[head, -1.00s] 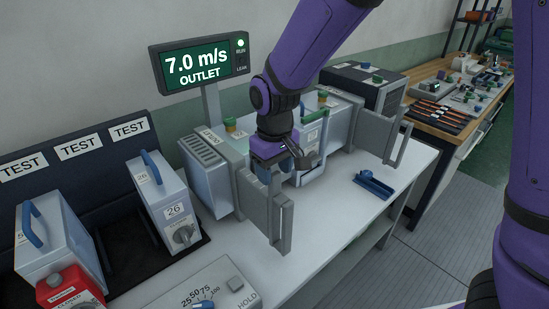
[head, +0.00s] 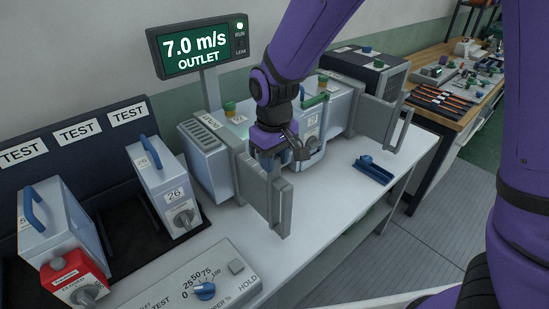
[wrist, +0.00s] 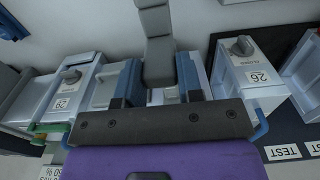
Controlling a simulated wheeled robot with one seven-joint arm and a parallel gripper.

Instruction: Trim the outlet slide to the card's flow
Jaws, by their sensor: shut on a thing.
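The display (head: 202,46) reads 7.0 m/s OUTLET, with a lit green lamp beside RUN. The near grey slide plate (head: 264,203) stands upright by the left end of the duct, with a bar at its front edge. My gripper (head: 283,163) is over the top of this plate. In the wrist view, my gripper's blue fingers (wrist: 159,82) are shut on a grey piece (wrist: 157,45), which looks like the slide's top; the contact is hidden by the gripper. A card giving a flow value cannot be made out.
A far grey plate (head: 384,120) stands at the duct's other end. Box 26 (head: 165,185) and a red-fronted unit (head: 72,277) are at left. A console with a blue knob (head: 205,291) is in front. A blue holder (head: 372,171) lies on the white bench (head: 325,195).

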